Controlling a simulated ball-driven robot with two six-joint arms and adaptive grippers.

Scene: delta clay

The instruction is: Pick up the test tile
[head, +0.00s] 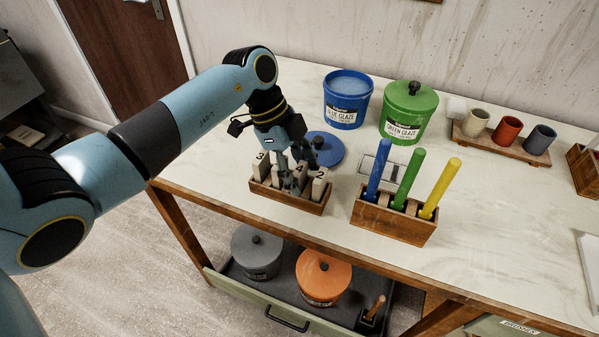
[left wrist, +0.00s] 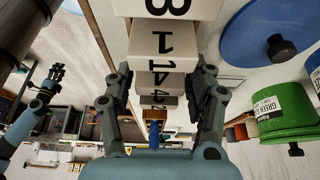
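Several pale test tiles with black numbers stand in a small wooden rack (head: 287,198) near the table's front edge. Tile 3 (head: 261,160) and tile 2 (head: 321,178) are at its ends. My left gripper (head: 287,180) points down into the rack and hides part of the middle tiles. In the left wrist view, its fingers are apart on either side of the tile row, around tile 1 (left wrist: 163,45) and tile 4 (left wrist: 160,80). Contact with a tile is not clear. My right gripper (left wrist: 53,78) shows small at the left of the wrist view, away from the rack.
A blue lid (head: 325,150) lies just behind the rack. A wooden holder (head: 392,222) with blue, green and yellow sticks stands close on the right. Blue (head: 347,112) and green (head: 404,130) glaze buckets stand behind. An open drawer with pots is below.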

